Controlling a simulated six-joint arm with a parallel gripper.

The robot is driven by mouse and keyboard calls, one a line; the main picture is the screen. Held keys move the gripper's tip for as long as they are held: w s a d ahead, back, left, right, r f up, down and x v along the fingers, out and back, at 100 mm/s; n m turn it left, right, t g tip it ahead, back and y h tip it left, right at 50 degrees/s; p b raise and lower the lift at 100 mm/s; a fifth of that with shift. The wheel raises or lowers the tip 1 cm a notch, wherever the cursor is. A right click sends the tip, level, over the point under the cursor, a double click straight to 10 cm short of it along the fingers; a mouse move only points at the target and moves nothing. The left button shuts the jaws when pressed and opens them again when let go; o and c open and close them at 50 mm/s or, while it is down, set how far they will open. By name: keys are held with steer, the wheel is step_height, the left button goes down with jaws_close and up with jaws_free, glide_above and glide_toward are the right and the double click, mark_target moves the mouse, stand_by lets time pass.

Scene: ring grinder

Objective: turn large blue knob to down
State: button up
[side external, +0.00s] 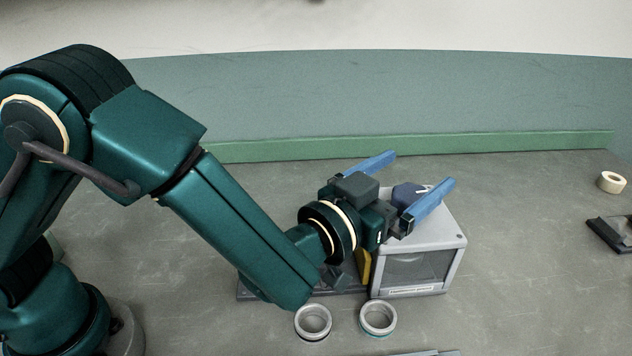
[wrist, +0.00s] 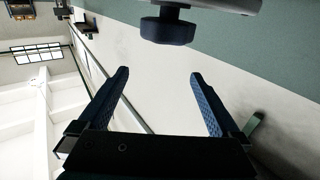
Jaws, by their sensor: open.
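The large blue knob (side external: 408,195) shows dark blue at the top of the grey ring grinder (side external: 452,235), partly hidden behind my gripper (side external: 422,167). In the wrist view the knob (wrist: 168,28) sticks out from the grey housing (wrist: 215,4) at the top edge, ahead of and apart from my fingertips. My gripper's two blue fingers are spread wide with nothing between them; they also show in the wrist view (wrist: 159,73). Any pointer mark on the knob is not visible, so its setting cannot be told.
Two grey rings (side external: 313,336) (side external: 378,333) sit on the grey table in front of the grinder. A yellow part (side external: 364,266) shows beside the grinder's front window. A cream roll (side external: 612,182) and a dark device (side external: 612,234) lie far right, with bare table between.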

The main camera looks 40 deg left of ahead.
mark_target(404, 207)
steer(key=f+n+y, duration=0.1)
steer(key=s+f+y, duration=0.1)
steer(key=f+y, duration=0.1)
steer(key=s+f+n+y, duration=0.1)
steer(key=f, duration=0.1)
steer(key=shift+d+n, duration=0.3)
steer(key=shift+d, duration=0.05)
steer(key=shift+w+f+y, duration=0.1)
steer(key=shift+w+y, duration=0.05)
steer(key=shift+y, duration=0.25)
steer(key=shift+w+a, duration=0.15)
steer(key=shift+w, duration=1)
steer(key=shift+w+a, duration=0.15)
steer(key=shift+w, duration=1)
steer(key=shift+h, duration=0.3)
steer(key=c, duration=1.4)
